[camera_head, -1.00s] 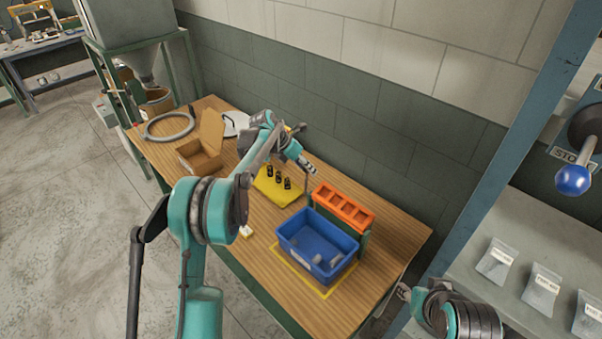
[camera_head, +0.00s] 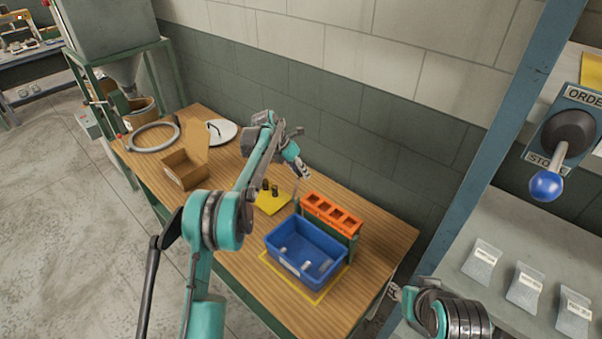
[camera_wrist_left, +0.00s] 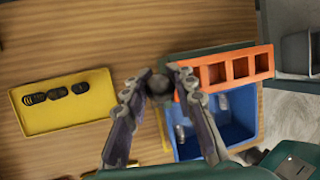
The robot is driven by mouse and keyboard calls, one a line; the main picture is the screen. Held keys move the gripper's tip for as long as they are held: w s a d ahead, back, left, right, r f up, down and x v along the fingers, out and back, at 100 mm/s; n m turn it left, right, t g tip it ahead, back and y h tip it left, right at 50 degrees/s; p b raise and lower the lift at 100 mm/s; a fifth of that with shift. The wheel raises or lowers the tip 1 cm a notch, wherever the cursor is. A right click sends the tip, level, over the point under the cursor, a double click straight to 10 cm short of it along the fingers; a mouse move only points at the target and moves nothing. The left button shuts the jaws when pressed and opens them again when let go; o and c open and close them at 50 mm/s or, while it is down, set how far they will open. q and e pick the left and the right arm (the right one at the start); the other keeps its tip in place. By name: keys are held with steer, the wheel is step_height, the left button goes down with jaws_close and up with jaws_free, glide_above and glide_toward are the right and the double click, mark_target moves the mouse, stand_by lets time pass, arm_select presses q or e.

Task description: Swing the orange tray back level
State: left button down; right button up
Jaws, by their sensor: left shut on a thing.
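The orange tray (camera_head: 332,213) with its row of square compartments sits on a green stand behind the blue bin (camera_head: 272,243). It also shows in the left wrist view (camera_wrist_left: 217,73), openings facing the camera; I cannot tell its exact tilt. My left gripper (camera_head: 303,176) is at the tray's left end. In the left wrist view its fingers (camera_wrist_left: 160,80) are shut around a dark round knob (camera_wrist_left: 159,87) beside that end. My right gripper (camera_head: 396,292) is low at the right, mostly hidden by its own wrist.
A yellow plate (camera_head: 270,206) with black springs (camera_wrist_left: 57,93) lies left of the tray. The blue bin holds small pale pieces. A cardboard box (camera_head: 184,171) and a grey ring (camera_head: 134,145) lie farther left. A blue post (camera_head: 487,150) stands at right.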

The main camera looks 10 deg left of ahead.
arm_select(q)
steer(key=c, duration=1.2)
jaws_free()
steer(key=v, duration=1.2)
steer(key=shift+a, duration=0.1)
